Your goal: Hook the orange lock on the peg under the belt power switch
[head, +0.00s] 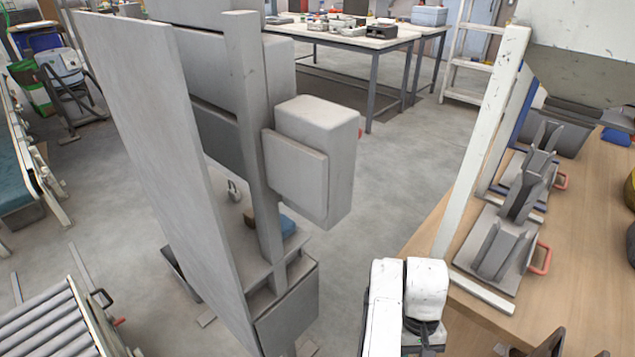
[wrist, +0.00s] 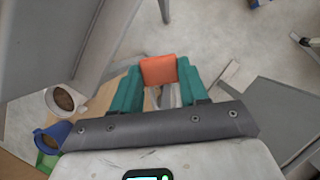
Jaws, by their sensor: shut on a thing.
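In the wrist view the orange lock (wrist: 158,70) is held between the teal fingertips of my gripper (wrist: 159,84). The gripper is shut on it, with the orange body at the tips and a pale metal part, maybe the shackle, partly visible between the fingers. My gripper and the lock do not show in the head view; only white links of my arm are at its bottom. I cannot make out the belt power switch or its peg in either view.
A tall grey panel structure (head: 165,130) with a grey box (head: 318,125) stands left of my arm. A wooden table (head: 575,240) with grey brackets is right. In the wrist view, a white cup (wrist: 55,104) and a blue cup (wrist: 50,138) are lower left. Open floor (head: 400,165) lies between.

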